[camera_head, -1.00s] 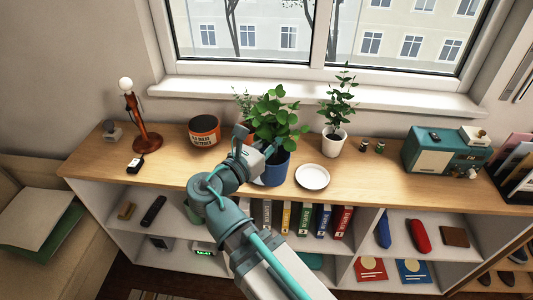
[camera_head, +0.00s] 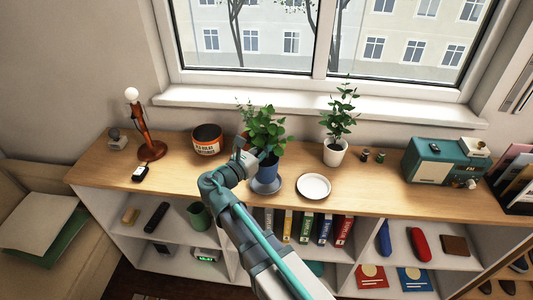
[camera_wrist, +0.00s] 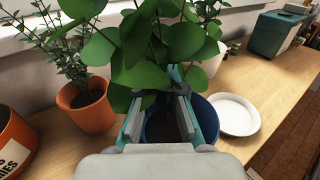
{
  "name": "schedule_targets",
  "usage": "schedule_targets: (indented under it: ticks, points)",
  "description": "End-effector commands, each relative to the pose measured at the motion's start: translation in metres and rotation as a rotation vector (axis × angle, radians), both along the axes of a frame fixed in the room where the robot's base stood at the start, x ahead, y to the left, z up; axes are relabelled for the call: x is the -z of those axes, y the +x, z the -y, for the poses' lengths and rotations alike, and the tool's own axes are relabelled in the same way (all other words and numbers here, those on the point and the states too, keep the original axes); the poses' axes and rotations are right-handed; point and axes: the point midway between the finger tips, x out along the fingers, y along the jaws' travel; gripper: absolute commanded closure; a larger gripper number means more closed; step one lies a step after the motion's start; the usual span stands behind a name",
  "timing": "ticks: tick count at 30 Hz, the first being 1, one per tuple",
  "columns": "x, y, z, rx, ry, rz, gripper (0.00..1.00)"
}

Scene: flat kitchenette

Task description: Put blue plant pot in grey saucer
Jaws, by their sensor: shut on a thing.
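The blue plant pot (camera_head: 267,171) with a leafy green plant is upright over the grey saucer (camera_head: 277,187) on the wooden counter. The saucer's rim shows around the pot's base; whether the pot touches it I cannot tell. My gripper (camera_head: 251,153) is shut on the pot's rim from the near left side. In the wrist view my gripper's fingers (camera_wrist: 168,100) straddle the rim of the blue pot (camera_wrist: 206,125), with leaves covering the fingertips. The grey saucer is not visible there.
A white plate (camera_head: 314,187) lies close right of the pot. A white-potted plant (camera_head: 335,153) stands behind it. An orange-potted plant (camera_wrist: 88,112) stands behind left, and an orange-and-black container (camera_head: 207,140) further left. A teal radio (camera_head: 437,160) is at the right.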

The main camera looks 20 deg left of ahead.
Motion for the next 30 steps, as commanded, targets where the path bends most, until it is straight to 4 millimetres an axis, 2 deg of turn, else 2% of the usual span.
schedule_targets:
  ticks: [7,20,21,25,30]
  points:
    - [0.028,0.002,-0.001,0.000,-0.003,0.000,1.00]
    - [0.035,0.001,-0.001,0.000,-0.001,0.000,1.00]
    - [0.035,0.001,-0.001,0.000,-0.001,0.000,0.88]
    - [0.035,0.001,-0.001,0.000,-0.001,0.000,0.67]
    - [0.035,0.002,-0.001,0.000,-0.001,0.000,0.67]
